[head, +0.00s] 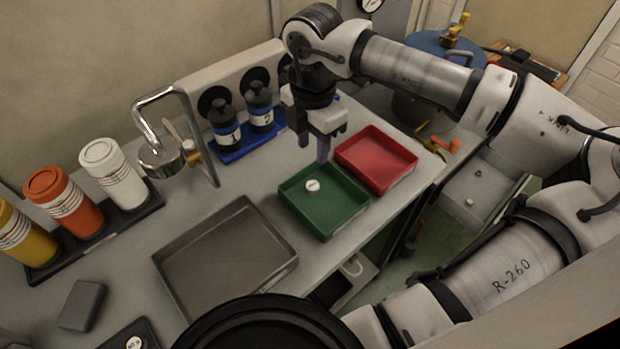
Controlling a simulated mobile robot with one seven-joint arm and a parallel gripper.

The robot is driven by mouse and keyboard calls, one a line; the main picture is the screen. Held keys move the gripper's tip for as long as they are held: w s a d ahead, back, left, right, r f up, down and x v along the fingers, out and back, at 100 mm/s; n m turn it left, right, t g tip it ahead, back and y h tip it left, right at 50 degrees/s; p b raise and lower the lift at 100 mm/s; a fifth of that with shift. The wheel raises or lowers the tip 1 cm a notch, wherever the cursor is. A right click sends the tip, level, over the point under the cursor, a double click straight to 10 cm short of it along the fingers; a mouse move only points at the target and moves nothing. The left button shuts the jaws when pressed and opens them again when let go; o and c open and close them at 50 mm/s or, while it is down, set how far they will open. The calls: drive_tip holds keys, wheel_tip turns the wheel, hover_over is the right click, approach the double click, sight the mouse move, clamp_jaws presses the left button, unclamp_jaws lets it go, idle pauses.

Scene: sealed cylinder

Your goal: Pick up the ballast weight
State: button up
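My gripper (313,147) points down above the back edge of the green tray (322,228). Its two purplish fingers stand apart with nothing seen between them. A small pale round piece (312,186) with a dark mark on top sits inside the green tray, below and slightly in front of the fingers. A dark grey block (82,305) lies on the bench at the lower left, far from my gripper. No readable label shows which of these is the ballast weight.
A red tray (408,182) stands right of the green one, and an empty grey tray (172,275) in front. Numbered dark bottles (224,131) stand in a blue holder behind. A bent metal tap (160,155) and coloured jars (66,198) are at left. The bench ends at right.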

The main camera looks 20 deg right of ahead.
hover_over(313, 185)
wheel_tip(313, 185, down, 5)
drive_tip(key=shift+w+f+p, duration=0.15)
drive_tip(key=shift+f+p, duration=0.05)
drive_tip(key=shift+p, duration=0.2)
drive_tip(key=shift+f+p, duration=1.1)
drive_tip(key=shift+f, duration=1.7)
drive_tip(key=c, duration=0.7)
